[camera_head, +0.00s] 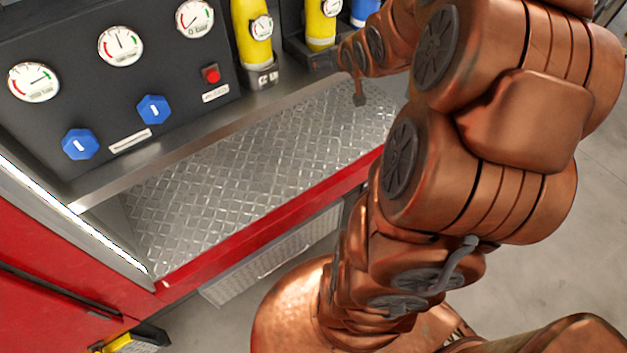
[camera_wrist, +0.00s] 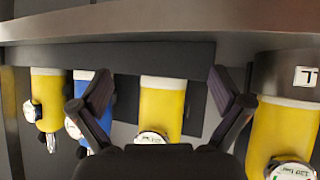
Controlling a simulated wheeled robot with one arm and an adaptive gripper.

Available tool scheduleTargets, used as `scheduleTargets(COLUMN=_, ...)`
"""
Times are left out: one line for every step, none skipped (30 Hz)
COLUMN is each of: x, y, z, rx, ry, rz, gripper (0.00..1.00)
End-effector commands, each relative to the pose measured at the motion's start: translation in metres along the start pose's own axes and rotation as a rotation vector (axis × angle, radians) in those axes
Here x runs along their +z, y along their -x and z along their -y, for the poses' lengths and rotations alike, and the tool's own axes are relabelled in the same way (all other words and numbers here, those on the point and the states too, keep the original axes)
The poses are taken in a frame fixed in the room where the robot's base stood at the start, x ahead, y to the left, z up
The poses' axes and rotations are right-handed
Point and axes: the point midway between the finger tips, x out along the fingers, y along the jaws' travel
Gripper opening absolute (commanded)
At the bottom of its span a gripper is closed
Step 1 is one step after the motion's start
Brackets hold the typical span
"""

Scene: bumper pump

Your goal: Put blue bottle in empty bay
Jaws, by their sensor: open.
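The blue bottle (camera_head: 364,11) shows at the top edge of the head view, right of a yellow bottle (camera_head: 320,24). In the wrist view the blue bottle (camera_wrist: 83,88) is left of centre, partly behind my gripper's left finger. My gripper (camera_wrist: 163,97) is open and empty, its fingers spread to either side of a yellow bottle (camera_wrist: 162,108); I cannot tell whether they touch anything. In the head view my arm reaches toward the bottles and the fingers are not clear.
Other yellow bottles stand at the wrist view's left (camera_wrist: 46,98) and right (camera_wrist: 280,135). A metal ledge (camera_wrist: 150,22) crosses above them. In the head view, the treadplate shelf (camera_head: 235,165) is clear; a gauge panel (camera_head: 120,95) with blue knobs is at left.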

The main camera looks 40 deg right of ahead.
Motion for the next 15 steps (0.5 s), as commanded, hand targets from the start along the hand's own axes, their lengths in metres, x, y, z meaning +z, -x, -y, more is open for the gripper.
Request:
scheduleTargets(x=0.006, y=0.006, z=0.015, rx=-0.008, ry=0.017, rz=0.047, gripper=1.00)
scheduleTargets(x=0.010, y=0.011, z=0.022, rx=-0.011, ry=0.023, rz=0.079, gripper=1.00)
scheduleTargets(x=0.018, y=0.018, z=0.033, rx=-0.015, ry=0.033, rz=0.125, gripper=1.00)
scheduleTargets(x=0.025, y=0.024, z=0.041, rx=-0.019, ry=0.041, rz=0.163, gripper=1.00)
scheduleTargets(x=0.031, y=0.030, z=0.049, rx=-0.023, ry=0.048, rz=0.199, gripper=1.00)
scheduleTargets(x=0.041, y=0.039, z=0.059, rx=-0.028, ry=0.058, rz=0.252, gripper=1.00)
scheduleTargets(x=0.048, y=0.047, z=0.067, rx=-0.032, ry=0.066, rz=0.289, gripper=1.00)
scheduleTargets(x=0.054, y=0.055, z=0.075, rx=-0.037, ry=0.072, rz=0.324, gripper=1.00)
scheduleTargets(x=0.065, y=0.067, z=0.085, rx=-0.045, ry=0.081, rz=0.376, gripper=1.00)
scheduleTargets(x=0.072, y=0.076, z=0.092, rx=-0.051, ry=0.088, rz=0.414, gripper=1.00)
scheduleTargets(x=0.080, y=0.085, z=0.099, rx=-0.058, ry=0.095, rz=0.450, gripper=1.00)
scheduleTargets(x=0.090, y=0.099, z=0.109, rx=-0.067, ry=0.104, rz=0.500, gripper=1.00)
scheduleTargets(x=0.097, y=0.110, z=0.116, rx=-0.074, ry=0.112, rz=0.535, gripper=1.00)
scheduleTargets(x=0.105, y=0.121, z=0.122, rx=-0.082, ry=0.121, rz=0.573, gripper=1.00)
scheduleTargets(x=0.117, y=0.136, z=0.131, rx=-0.093, ry=0.132, rz=0.625, gripper=1.00)
